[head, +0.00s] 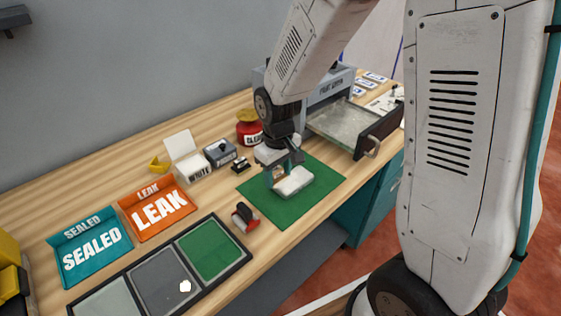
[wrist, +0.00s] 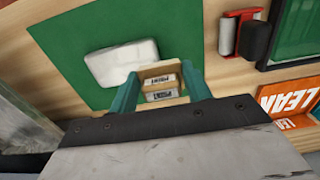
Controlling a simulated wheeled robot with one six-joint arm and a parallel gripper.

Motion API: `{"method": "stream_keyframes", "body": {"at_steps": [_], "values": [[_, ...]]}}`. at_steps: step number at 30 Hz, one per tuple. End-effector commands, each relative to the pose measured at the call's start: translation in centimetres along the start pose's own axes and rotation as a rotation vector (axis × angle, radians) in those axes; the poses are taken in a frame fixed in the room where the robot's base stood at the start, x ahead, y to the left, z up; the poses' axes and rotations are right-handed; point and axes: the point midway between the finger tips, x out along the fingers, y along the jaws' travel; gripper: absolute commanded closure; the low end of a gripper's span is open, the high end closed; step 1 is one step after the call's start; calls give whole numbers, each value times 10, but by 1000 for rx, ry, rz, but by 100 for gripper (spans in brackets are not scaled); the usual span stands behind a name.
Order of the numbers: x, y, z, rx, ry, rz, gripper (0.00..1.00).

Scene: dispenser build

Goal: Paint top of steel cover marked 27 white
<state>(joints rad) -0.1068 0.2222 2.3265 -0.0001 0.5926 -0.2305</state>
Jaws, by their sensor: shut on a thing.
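My gripper (wrist: 161,88) is shut on a small tan block (wrist: 159,74) with dark lettering, perhaps "PAINT" or "PRINT". In the head view my gripper (head: 281,172) is over the green mat (head: 318,170). A pale, whitish rounded slab (head: 293,182) lies on the mat just beside the held block. It also shows in the wrist view (wrist: 122,63), left of the block. No number is readable on it, so I cannot tell whether it is cover 27. A box marked WHITE (head: 197,173) stands open with its lid raised.
A grey-lidded box (head: 220,152), a red jar (head: 249,128) and a red-and-black roller (head: 244,217) stand near the mat. The machine's open drawer (head: 345,122) is behind at right. LEAK (head: 158,212) and SEALED (head: 92,256) trays and a three-part tray (head: 248,250) lie left and front.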

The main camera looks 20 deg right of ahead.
Motion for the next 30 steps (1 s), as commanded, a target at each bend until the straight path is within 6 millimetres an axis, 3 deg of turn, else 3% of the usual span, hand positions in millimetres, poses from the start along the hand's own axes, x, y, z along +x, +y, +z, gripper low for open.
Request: {"method": "stream_keyframes", "body": {"at_steps": [15,30], "values": [[-43,2,0,3,1,0,70],[-44,1,1,3,0,0,70]]}}
